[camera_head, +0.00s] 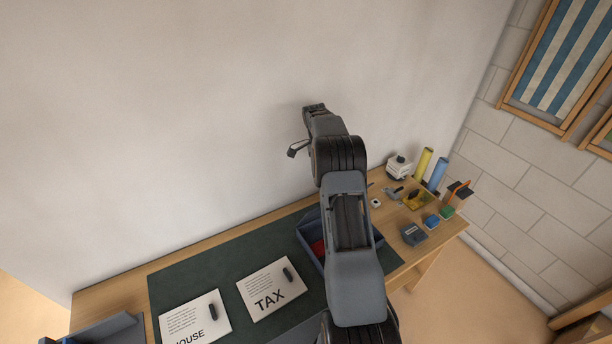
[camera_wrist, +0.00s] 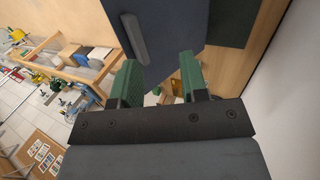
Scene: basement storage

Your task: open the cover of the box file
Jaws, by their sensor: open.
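In the head view, a blue-grey box (camera_head: 308,236) stands on the desk behind my arm, with something red (camera_head: 318,247) inside it. My arm hides much of the box, and I cannot tell how its cover stands. My gripper (camera_head: 314,108) is raised high near the back wall, above the desk. In the wrist view my gripper (camera_wrist: 160,82) shows two green fingers spread apart with nothing held. A dark blue panel (camera_wrist: 175,30) with a grey bar (camera_wrist: 135,40) lies beyond the fingertips; I cannot tell whether it is the cover.
White sheets marked TAX (camera_head: 265,290) and HOUSE (camera_head: 195,320) lie on the dark green mat (camera_head: 180,278), each with a dark piece on it. A blue-grey tray (camera_head: 120,328) is at the lower left. Small items and a yellow cylinder (camera_head: 423,162) crowd the desk's right end.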

